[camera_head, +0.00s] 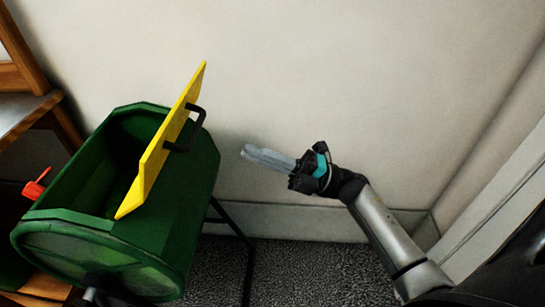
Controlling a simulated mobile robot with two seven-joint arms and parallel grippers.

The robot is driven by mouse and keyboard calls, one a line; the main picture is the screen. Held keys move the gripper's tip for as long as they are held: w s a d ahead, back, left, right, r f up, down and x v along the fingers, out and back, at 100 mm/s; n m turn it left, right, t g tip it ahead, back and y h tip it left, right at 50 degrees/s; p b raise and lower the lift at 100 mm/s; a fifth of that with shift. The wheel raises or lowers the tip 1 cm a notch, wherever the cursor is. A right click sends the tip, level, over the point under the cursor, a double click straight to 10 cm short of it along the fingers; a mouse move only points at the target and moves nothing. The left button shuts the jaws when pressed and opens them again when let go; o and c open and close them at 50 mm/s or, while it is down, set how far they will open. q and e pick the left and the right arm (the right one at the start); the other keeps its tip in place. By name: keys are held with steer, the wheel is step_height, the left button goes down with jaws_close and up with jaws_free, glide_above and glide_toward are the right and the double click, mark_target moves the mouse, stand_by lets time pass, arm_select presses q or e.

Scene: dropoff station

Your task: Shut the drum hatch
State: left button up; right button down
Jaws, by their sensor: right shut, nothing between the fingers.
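The green drum (178,229) stands at the left, with its top opening uncovered and its dark inside showing. The yellow hatch (160,160) stands up, tilted, along the right edge of the opening. A black handle (194,128) sits on the hatch's right face. My right gripper (247,152) is shut and empty. It is to the right of the hatch and handle, apart from both, with its fingers pointing left toward them. My left gripper does not show.
A red part (36,185) sticks out at the drum's left side. Wooden shelving (30,52) stands at the far left. Dark stand legs (248,262) rise from the grey carpet (310,275). A pale wall (350,70) is behind. The space between my gripper and the hatch is clear.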

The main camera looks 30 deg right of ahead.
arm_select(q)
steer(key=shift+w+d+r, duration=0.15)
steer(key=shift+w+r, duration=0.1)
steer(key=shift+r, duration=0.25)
arm_select(e)
steer(key=x, duration=0.8)
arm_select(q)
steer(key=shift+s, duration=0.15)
